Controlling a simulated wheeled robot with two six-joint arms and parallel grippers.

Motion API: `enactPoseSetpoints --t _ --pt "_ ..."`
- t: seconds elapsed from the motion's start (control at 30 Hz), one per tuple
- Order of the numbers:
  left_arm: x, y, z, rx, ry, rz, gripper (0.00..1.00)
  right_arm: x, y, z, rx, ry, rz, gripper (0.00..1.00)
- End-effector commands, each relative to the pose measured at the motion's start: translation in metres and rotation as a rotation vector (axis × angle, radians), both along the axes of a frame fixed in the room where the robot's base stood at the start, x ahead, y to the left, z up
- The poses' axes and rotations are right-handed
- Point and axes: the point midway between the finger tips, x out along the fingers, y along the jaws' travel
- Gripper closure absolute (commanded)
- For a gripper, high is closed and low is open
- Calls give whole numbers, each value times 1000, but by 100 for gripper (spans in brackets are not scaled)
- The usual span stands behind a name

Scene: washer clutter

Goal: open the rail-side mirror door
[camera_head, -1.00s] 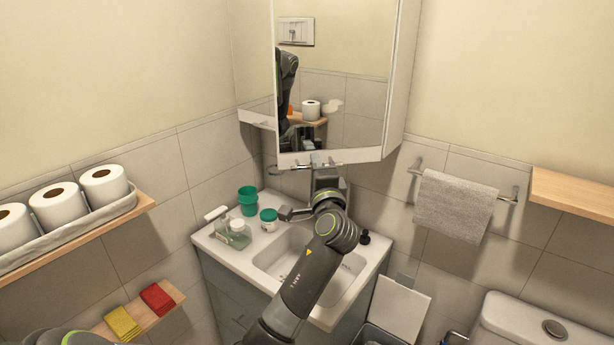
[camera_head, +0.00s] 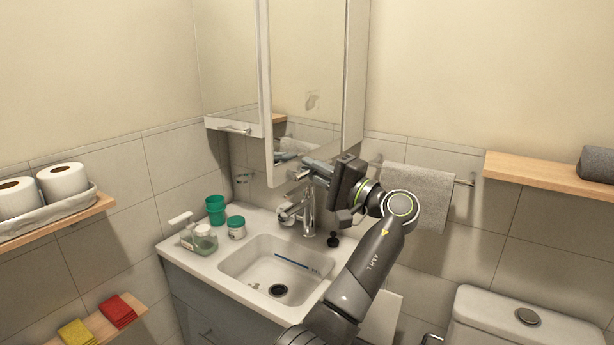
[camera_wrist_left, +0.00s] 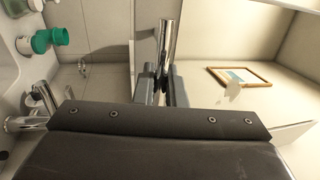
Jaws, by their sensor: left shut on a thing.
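The rail-side mirror door (camera_head: 308,75) is the right mirror panel of the white cabinet, nearer the towel rail. It stands at a steep angle to my view and seems ajar; the cabinet's inside is not visible. My left gripper (camera_head: 306,170) is at the door's lower edge. In the left wrist view, the fingers of my left gripper (camera_wrist_left: 164,88) are shut on the chrome bar handle (camera_wrist_left: 167,45). In the head view the handle is mostly hidden by the gripper. My right gripper is not in view.
The other mirror door (camera_head: 225,60) is to the left. Below are the sink (camera_head: 262,262), the faucet (camera_head: 309,208), a green cup (camera_head: 215,208), a jar (camera_head: 236,227) and a soap bottle (camera_head: 203,239). A towel (camera_head: 425,185) hangs on the rail at right.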

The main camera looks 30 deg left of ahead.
Motion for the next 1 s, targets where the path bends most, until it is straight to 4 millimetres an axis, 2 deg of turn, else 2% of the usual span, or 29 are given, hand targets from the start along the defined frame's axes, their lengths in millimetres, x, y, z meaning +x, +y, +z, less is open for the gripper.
enactPoseSetpoints --t 0.57,0.6,0.73,1.0 --pt "0 -4 1 2 -1 29 100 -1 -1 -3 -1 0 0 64" --pt "0 -4 1 2 -1 29 87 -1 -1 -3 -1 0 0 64" --pt "0 -4 1 2 -1 28 71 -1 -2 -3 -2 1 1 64" --pt "0 -5 0 1 -1 27 71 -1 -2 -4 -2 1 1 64"
